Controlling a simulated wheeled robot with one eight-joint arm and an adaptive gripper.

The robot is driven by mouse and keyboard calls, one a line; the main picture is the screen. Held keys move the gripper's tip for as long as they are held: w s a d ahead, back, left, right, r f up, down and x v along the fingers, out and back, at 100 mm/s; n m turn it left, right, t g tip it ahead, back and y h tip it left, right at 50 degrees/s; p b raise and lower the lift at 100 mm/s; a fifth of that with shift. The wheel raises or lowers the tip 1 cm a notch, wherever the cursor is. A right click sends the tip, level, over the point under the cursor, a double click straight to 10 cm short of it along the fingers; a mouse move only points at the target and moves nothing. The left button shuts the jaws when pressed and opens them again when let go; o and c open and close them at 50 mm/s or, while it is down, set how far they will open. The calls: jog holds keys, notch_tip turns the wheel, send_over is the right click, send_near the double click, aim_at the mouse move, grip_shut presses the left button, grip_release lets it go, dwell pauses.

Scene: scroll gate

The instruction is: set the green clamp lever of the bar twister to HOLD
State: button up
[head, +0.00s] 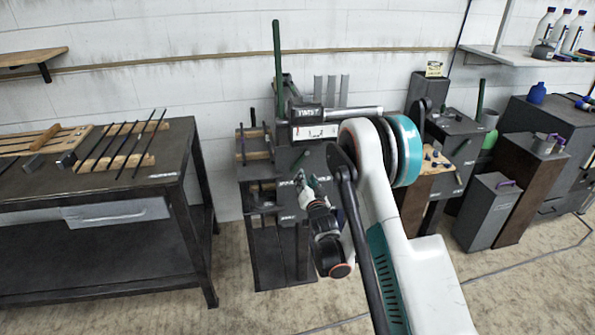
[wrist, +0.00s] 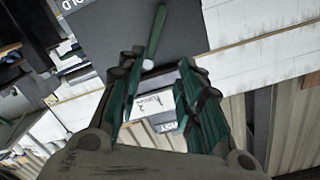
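The bar twister (head: 307,131) stands mid-picture in the head view, a dark grey machine with a TWIST label. A tall green bar (head: 277,60) rises upright at its left side. A short green lever (head: 300,160) shows small on its front face. In the wrist view, a green lever (wrist: 156,35) extends upward from a pale round end, just past my fingertips. I cannot tell whether a finger touches it. My gripper (wrist: 160,75) is open, its fingers apart with nothing clasped between them. In the head view, my gripper (head: 306,186) is close before the machine's front. The small labels there are hard to read.
A dark workbench (head: 100,215) with bars on a wooden rack stands at the left. Grey cabinets and stands (head: 490,212) fill the right, and a shelf (head: 520,56) with bottles hangs above. My arm covers part of the machine's right side. Floor in front is mostly clear.

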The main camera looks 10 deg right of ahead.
aim_at(297, 166)
jog(key=shift+t, duration=0.3)
jog(key=w+f+b, duration=0.1)
jog(key=w, duration=0.3)
jog(key=w+f, duration=0.1)
jog(key=w, duration=0.3)
jog(key=w+f+b, duration=0.1)
jog(key=w, duration=0.3)
jog(key=shift+a+f+b, duration=0.1)
jog(key=shift+f+b, duration=0.1)
jog(key=shift+b, duration=0.1)
jog(key=shift+w+r, duration=0.1)
jog(key=shift+w, duration=0.7)
grip_shut()
